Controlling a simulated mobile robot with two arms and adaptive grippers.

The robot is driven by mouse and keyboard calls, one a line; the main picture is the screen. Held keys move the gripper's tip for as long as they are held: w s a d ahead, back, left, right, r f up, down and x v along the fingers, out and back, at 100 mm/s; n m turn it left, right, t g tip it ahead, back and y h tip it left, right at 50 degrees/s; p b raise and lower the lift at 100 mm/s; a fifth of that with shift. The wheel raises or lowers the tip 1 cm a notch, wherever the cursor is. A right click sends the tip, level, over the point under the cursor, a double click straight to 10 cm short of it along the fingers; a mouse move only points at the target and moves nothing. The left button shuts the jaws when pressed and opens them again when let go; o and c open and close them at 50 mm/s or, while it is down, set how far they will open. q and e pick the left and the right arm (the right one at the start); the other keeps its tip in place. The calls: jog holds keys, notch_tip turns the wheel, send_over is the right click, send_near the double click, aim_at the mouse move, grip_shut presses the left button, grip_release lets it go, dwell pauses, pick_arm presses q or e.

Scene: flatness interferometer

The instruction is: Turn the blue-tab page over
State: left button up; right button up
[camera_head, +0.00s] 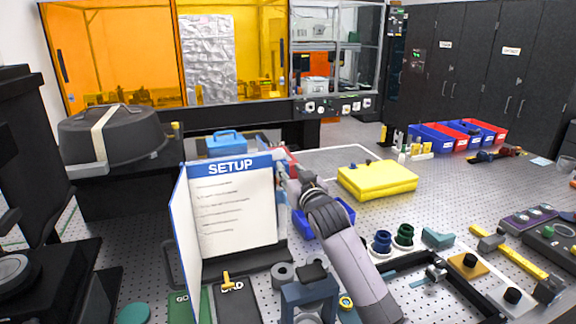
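An upright booklet stands on the bench, with a white page (233,210) facing me under a blue band reading SETUP (231,168). Lines of small text cover the page. Its left side shows a blue-edged leaf standing at an angle. My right gripper (283,164) is at the page's upper right edge, its arm reaching up from the lower right. The fingertips are small and partly hidden, so I cannot tell whether they touch the page or how far they are apart. A blue tab cannot be made out clearly beside the gripper. My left gripper is not in view.
A blue bin (340,214) is partly behind my arm. Blue and green knobs (382,242) and a yellow-handled tool (515,262) lie at right. A dark domed case (112,138) stands back left.

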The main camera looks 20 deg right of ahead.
jog(key=shift+w+a, duration=0.1)
jog(key=shift+w, duration=0.95)
jog(key=shift+c, duration=0.6)
grip_shut()
